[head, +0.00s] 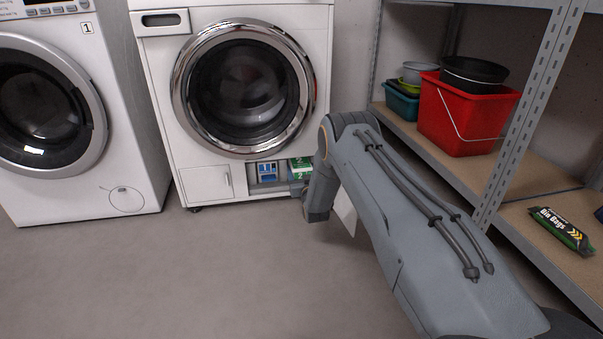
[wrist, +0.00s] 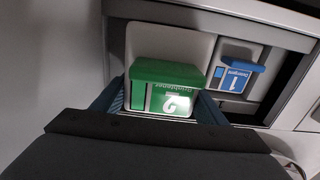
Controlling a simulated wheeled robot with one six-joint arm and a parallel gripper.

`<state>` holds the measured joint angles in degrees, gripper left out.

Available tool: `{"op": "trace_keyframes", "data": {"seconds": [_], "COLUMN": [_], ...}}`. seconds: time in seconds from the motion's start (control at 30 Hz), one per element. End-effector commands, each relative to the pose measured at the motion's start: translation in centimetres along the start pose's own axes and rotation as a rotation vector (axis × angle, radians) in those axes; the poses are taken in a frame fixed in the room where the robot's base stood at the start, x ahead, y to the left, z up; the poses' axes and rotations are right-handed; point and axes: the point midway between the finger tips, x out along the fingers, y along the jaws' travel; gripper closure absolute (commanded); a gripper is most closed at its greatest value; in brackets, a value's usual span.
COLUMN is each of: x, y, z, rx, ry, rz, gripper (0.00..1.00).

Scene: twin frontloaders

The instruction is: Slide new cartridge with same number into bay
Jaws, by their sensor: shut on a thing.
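In the head view the green cartridge (head: 301,167) and blue cartridge (head: 267,168) show low on the right-hand washer (head: 240,90). My gripper (head: 298,187) is partly hidden by my arm there.
Another washer (head: 120,120) marked 1 stands to the left. A metal shelf (head: 465,165) with a red bucket (head: 465,115) and a bin bag roll (head: 560,228) is close on my arm's right. The grey floor (head: 190,270) ahead is clear.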

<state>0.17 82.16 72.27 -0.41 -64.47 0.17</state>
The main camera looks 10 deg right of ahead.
Motion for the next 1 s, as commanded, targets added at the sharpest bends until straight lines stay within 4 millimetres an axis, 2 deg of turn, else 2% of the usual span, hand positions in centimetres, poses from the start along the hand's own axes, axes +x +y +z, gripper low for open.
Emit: {"op": "trace_keyframes", "data": {"seconds": [0.5, 0.9, 0.93, 1.0], "x": [1.1, 1.3, 1.3, 1.3], "y": [0.0, 0.0, 0.0, 0.0], "z": [-0.2, -0.3, -0.3, -0.2], "rx": [0.0, 0.0, 0.0, 0.0], "ry": [0.006, 0.006, 0.006, 0.005], "rz": [0.0, 0.0, 0.0, 0.0], "gripper": [0.62, 0.62, 0.3, 0.19]}}
